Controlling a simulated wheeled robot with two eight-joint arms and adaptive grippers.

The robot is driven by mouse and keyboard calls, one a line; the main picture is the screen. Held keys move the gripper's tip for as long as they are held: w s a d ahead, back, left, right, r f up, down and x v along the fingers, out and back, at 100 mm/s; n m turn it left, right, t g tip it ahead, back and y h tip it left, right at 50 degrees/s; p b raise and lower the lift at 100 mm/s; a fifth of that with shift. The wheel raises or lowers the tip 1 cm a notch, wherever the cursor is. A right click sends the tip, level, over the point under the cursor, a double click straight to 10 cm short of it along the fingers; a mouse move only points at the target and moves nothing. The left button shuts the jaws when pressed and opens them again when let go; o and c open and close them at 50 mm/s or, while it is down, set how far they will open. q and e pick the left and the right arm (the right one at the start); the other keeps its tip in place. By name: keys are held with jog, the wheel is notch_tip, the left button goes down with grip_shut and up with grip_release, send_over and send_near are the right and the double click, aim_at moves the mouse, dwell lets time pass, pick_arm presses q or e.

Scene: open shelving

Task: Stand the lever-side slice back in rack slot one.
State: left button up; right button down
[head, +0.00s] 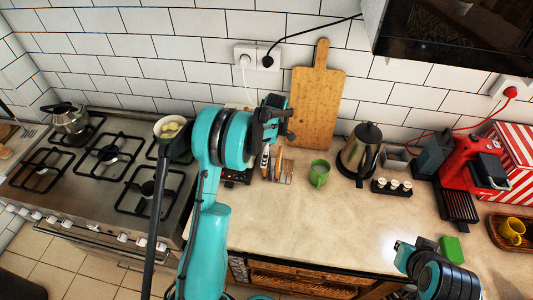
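A small rack (287,178) stands on the counter left of the green mug, with brown upright slices (278,163) in it. They are too small to count surely or to match to slots. A dark appliance (238,176), perhaps the toaster, shows partly behind my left arm; its lever is not distinguishable. My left gripper (284,123) is raised above and in front of the rack area, apart from the rack in the picture. Its fingers are dark and overlapping, and no slice is clear in them. My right gripper (404,252) is low over the counter's front right; its fingers are unclear.
A green mug (319,173) and a kettle (361,152) stand right of the rack. A cutting board (316,108) leans on the wall behind. A red coffee machine (470,165) and green block (451,248) are at right. The stove (100,165) is left. The front middle counter is clear.

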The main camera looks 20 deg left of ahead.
pick_arm(q)
jog(key=shift+f, duration=0.2)
jog(key=o, duration=0.8)
jog(key=shift+r, duration=0.1)
